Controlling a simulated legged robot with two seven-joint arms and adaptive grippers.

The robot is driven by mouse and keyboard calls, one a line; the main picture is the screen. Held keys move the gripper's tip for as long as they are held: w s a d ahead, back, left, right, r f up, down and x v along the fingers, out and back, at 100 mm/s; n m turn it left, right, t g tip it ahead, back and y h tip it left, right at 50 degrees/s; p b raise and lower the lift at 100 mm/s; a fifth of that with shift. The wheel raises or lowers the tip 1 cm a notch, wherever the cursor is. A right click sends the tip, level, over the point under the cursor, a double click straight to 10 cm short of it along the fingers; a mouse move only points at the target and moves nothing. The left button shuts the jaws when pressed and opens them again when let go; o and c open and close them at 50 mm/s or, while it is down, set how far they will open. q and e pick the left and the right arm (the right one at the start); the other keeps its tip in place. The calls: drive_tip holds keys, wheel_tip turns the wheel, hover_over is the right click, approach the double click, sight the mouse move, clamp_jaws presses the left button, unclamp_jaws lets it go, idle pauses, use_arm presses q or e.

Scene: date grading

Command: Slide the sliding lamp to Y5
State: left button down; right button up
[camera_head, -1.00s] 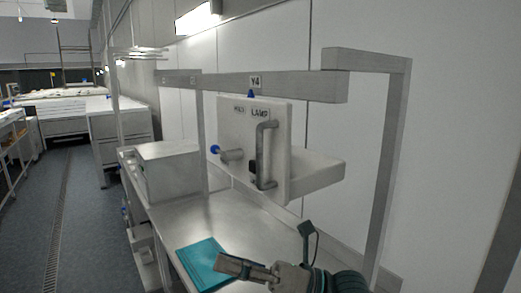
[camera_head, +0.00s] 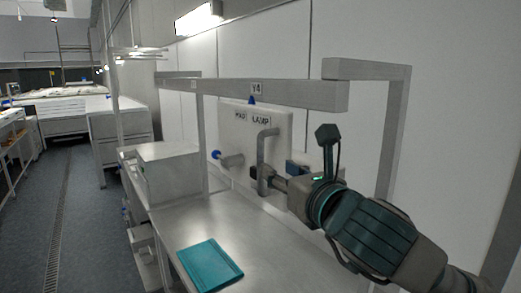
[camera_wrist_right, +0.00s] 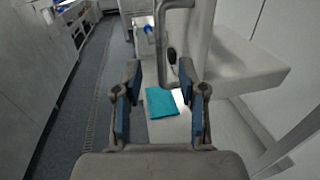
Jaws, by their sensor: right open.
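The sliding lamp is a pale panel (camera_head: 283,122) labelled LAMP, hanging under a grey rail (camera_head: 300,93). Its blue pointer (camera_head: 251,100) stands under the Y4 sign (camera_head: 256,88). A grey bar handle (camera_head: 262,146) is on its front; the handle also shows in the wrist view (camera_wrist_right: 162,40). My right gripper (camera_head: 273,172) is open at the handle's lower part. In the wrist view the handle's lower end lies ahead of and between the spread fingers (camera_wrist_right: 163,100); I cannot tell whether they touch it. No Y5 sign is readable. My left gripper is out of view.
A teal tray (camera_head: 211,266) lies on the steel bench (camera_head: 190,222) below. A grey box (camera_head: 168,172) stands at the bench's left end. A blue-tipped knob (camera_head: 216,154) sticks out left of the handle. A frame post (camera_head: 392,130) stands at the right.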

sight(263, 156)
drive_tip(key=p+x, duration=0.3)
drive_tip(key=x, duration=0.5)
drive_tip(key=shift+w+r, duration=0.1)
drive_tip(key=shift+w, duration=0.8)
drive_tip(key=shift+a, duration=0.1)
drive_tip(key=shift+a, duration=0.15)
drive_tip(key=shift+c, duration=0.9)
drive_tip(key=shift+a, duration=0.1)
clamp_jaws()
